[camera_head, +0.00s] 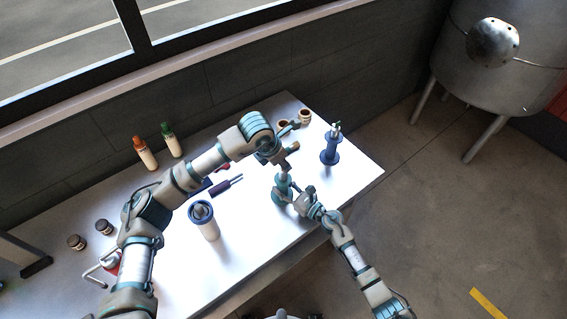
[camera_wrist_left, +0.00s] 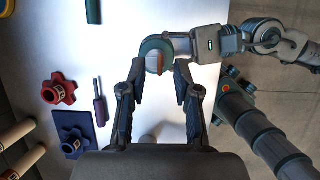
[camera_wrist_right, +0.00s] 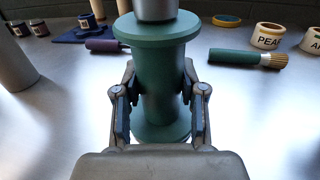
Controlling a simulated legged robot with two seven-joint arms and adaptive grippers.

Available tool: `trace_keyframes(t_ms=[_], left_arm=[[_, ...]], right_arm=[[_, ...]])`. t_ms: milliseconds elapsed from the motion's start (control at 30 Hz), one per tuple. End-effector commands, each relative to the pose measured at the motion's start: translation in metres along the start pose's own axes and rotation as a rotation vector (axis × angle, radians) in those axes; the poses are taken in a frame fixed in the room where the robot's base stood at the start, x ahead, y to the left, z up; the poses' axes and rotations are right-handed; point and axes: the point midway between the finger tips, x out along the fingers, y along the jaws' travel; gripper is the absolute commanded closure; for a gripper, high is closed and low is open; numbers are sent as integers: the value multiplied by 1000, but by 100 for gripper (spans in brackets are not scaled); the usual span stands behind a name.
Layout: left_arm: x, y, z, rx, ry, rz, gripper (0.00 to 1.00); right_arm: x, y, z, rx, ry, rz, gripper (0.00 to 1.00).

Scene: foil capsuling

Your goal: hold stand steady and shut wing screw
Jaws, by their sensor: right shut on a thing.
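The green, spool-shaped stand (camera_wrist_right: 160,85) fills the middle of the right wrist view, upright on the table, with a grey metal cylinder (camera_wrist_right: 156,8) on top. My right gripper (camera_wrist_right: 160,125) is shut on its narrow waist. In the head view the stand (camera_head: 282,188) is near the front table edge, with my right gripper (camera_head: 297,203) at its right side. My left gripper (camera_head: 284,158) is above it. In the left wrist view my left gripper (camera_wrist_left: 158,85) is open and empty, with the stand's round top (camera_wrist_left: 146,46) just beyond its fingers.
A blue spool-shaped stand (camera_head: 331,150) is to the right. A white canister with a blue top (camera_head: 208,226) stands left. A green-handled brush (camera_wrist_right: 247,58) lies behind.

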Motion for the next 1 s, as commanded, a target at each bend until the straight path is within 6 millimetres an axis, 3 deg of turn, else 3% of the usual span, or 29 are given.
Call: trace_keyframes(t_ms=[133, 467, 600, 1000], left_arm=[[15, 0, 0, -2, 1, 0, 69], [18, 0, 0, -1, 0, 1, 69], [18, 0, 0, -1, 0, 1, 100], [18, 0, 0, -22, 0, 10, 100]], right_arm=[[-1, 1, -6, 3, 9, 1, 100], [-1, 1, -6, 3, 9, 1, 100], [-1, 1, -6, 3, 9, 1, 100], [-2, 1, -6, 2, 9, 1, 100]])
